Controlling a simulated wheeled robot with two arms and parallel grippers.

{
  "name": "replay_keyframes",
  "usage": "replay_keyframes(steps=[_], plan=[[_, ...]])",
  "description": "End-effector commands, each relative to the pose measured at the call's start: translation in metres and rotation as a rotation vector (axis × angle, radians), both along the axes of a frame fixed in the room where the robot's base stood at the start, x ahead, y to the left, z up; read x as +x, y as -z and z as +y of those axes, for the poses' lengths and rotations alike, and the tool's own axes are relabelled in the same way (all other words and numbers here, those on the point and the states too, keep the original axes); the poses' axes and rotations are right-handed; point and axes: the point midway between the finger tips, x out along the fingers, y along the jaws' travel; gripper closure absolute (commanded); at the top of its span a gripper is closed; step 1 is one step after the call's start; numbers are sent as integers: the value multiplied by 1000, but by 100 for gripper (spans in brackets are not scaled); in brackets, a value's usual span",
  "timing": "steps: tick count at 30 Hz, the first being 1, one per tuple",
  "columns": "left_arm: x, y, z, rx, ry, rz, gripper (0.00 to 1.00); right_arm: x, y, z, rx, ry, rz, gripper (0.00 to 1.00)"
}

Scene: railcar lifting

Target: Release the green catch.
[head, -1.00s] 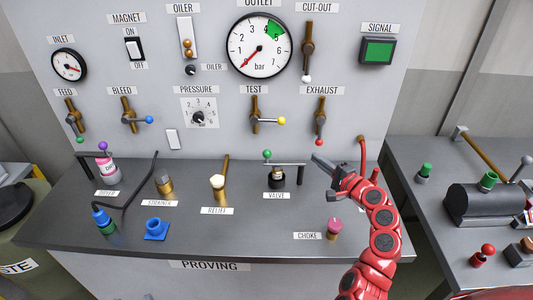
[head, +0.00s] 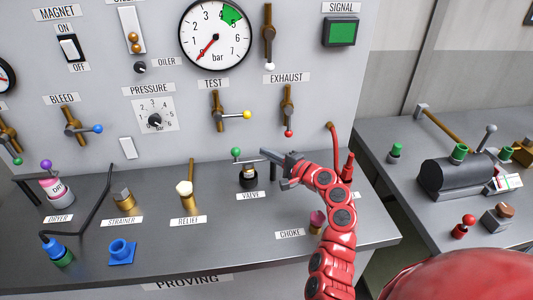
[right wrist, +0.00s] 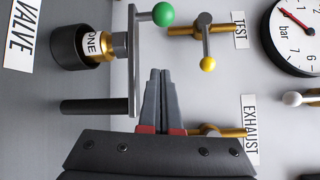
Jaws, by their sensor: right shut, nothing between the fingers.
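A green ball (head: 236,152) tops one end of the lever on the valve (head: 249,178), which stands on the bench. In the right wrist view the green ball (right wrist: 162,14) sits at one end of the grey lever bar (right wrist: 132,60), with a dark rod (right wrist: 95,106) at the other end. My right gripper (head: 266,153) is shut and empty, at the right side of the valve's lever. In the right wrist view its fingertips (right wrist: 160,72) lie close beside the bar; I cannot tell whether they touch it. Which green part is the catch is not clear. My left gripper is out of view.
Test lever (head: 218,112) and exhaust lever (head: 288,108) stick out of the panel behind. The choke knob (head: 317,221) and relief (head: 187,195) stand on the bench. Green knobs (head: 396,151) (head: 459,150) also show on the right table.

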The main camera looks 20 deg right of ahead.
Motion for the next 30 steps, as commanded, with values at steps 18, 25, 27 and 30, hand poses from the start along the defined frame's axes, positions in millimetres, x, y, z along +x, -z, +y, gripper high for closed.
replay_keyframes(steps=[18,25,27,30], plan=[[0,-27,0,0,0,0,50,57,0,35,2,0,0,100],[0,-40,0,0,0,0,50,43,-3,51,2,-1,2,100],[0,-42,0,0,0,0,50,41,-4,53,1,-1,1,100],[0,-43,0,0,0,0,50,39,-4,56,-1,0,0,100]])
